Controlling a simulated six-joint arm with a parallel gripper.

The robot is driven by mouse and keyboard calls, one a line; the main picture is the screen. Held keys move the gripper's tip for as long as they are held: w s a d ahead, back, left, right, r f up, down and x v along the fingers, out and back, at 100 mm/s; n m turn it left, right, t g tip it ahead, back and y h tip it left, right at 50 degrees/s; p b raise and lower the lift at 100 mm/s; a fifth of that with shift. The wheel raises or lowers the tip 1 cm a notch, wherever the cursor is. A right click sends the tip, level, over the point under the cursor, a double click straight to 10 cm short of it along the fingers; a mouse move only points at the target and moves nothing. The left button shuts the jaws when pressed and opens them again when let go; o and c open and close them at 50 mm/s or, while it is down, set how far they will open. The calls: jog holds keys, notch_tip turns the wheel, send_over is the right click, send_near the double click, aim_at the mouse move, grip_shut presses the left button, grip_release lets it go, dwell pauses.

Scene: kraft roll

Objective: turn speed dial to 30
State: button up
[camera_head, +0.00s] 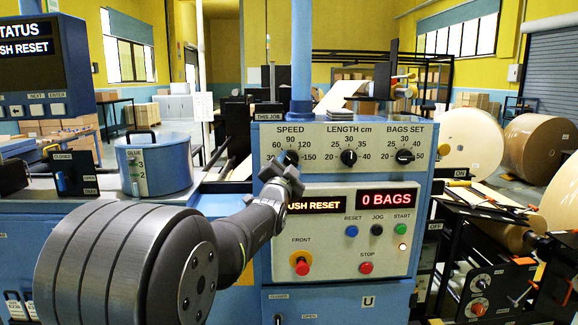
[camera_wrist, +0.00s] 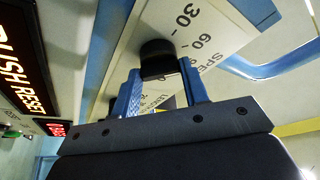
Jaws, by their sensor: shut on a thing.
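The speed dial (camera_head: 291,157) is a black knob at the left of the upper control panel (camera_head: 329,136).
The length dial (camera_head: 348,157) and bags dial (camera_head: 404,156) stand to the right in the same row. Below are a PUSH RESET display, a 0 BAGS display, several buttons and a red front knob (camera_head: 300,263). A blue glue pot (camera_head: 155,165) stands left.

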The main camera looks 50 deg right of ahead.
jog(key=shift+n, duration=0.3)
jog(key=n+t, duration=0.1)
jog(key=n, duration=0.2)
jog(key=n+t, duration=0.1)
jog(key=n, duration=0.1)
jog(key=shift+s+d+f+n+t+y, duration=0.1)
jog(key=shift+s+d+n+t+y, duration=0.05)
jog(key=shift+n+t+y, duration=0.2)
jog(key=shift+s+d+n+t+y, duration=0.1)
jog(key=shift+n+t+y, duration=0.55)
jog(key=shift+n, duration=0.85)
jog(key=shift+n+t+y, duration=0.3)
jog(key=shift+n+t, duration=0.6)
jog(key=shift+n, duration=0.85)
jog(key=o, duration=1)
jog(key=v, duration=1.7)
jog(key=shift+s, duration=0.15)
